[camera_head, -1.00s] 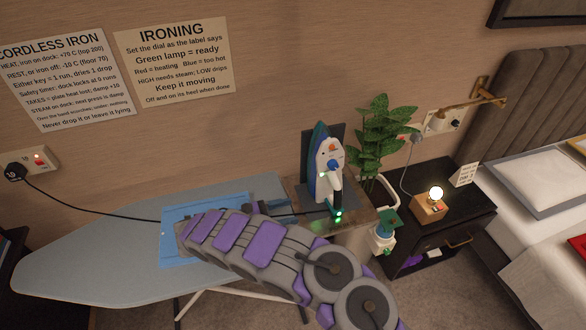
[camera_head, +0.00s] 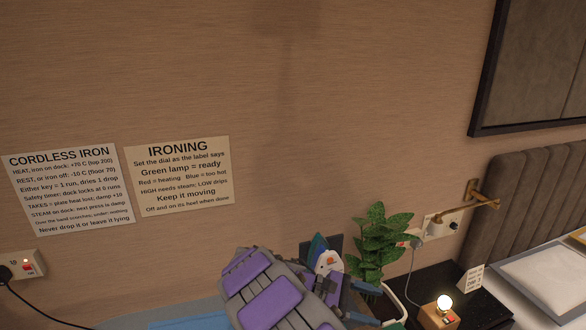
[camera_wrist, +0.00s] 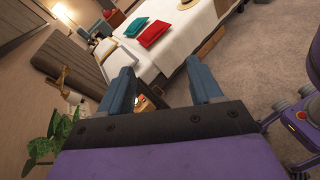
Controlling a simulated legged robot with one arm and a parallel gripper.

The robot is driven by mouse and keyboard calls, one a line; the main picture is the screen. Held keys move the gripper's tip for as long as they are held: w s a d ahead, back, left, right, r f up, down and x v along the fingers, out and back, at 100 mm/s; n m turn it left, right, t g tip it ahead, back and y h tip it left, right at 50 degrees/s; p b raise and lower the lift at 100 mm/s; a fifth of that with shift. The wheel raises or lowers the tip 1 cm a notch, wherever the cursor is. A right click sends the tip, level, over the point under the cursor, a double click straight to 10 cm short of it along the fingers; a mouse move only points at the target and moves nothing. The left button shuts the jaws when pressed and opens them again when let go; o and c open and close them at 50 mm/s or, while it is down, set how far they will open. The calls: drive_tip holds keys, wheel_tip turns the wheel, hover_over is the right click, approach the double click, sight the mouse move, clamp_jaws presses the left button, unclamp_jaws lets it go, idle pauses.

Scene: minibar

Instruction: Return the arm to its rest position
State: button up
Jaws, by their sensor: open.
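My gripper (camera_head: 372,304) is at the bottom of the head view, pointing right, with its two blue-grey fingers apart. In the wrist view my gripper (camera_wrist: 162,84) is open with nothing between the fingers. My purple and grey arm rises from the bottom edge of the head view. The cordless iron (camera_head: 326,262) stands upright behind my arm and gripper, apart from the fingers as far as I can tell. Its lower part and its dock are mostly hidden.
The ironing board (camera_head: 125,322) and a blue cloth (camera_head: 190,323) show at the bottom edge. A potted plant (camera_head: 377,245), a lit lamp (camera_head: 444,302) on a black bedside table (camera_head: 478,312) and the bed (camera_head: 550,280) are to the right. The wrist view shows open carpet (camera_wrist: 265,50).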

drive_tip(key=s+d+r+m+g+y, duration=0.1)
drive_tip(key=s+d+r+m+y, duration=0.25)
drive_tip(key=s, duration=0.55)
drive_tip(key=s+d+r+m+g+y, duration=0.1)
drive_tip(key=s+d+r+m+y, duration=0.2)
drive_tip(key=s, duration=0.6)
drive_tip(key=s+a+f+m+t+y, duration=0.1)
drive_tip(key=s+a+m+y, duration=0.1)
drive_tip(key=s+a+y, duration=0.2)
drive_tip(key=s+a+f+m+t+y, duration=0.2)
drive_tip(key=s+a, duration=0.4)
drive_tip(key=s, duration=0.4)
drive_tip(key=m+y, duration=0.1)
drive_tip(key=y, duration=0.1)
drive_tip(key=shift+s+y, duration=0.25)
drive_tip(key=shift+y, duration=0.1)
drive_tip(key=shift+f, duration=0.1)
drive_tip(key=shift+c, duration=0.6)
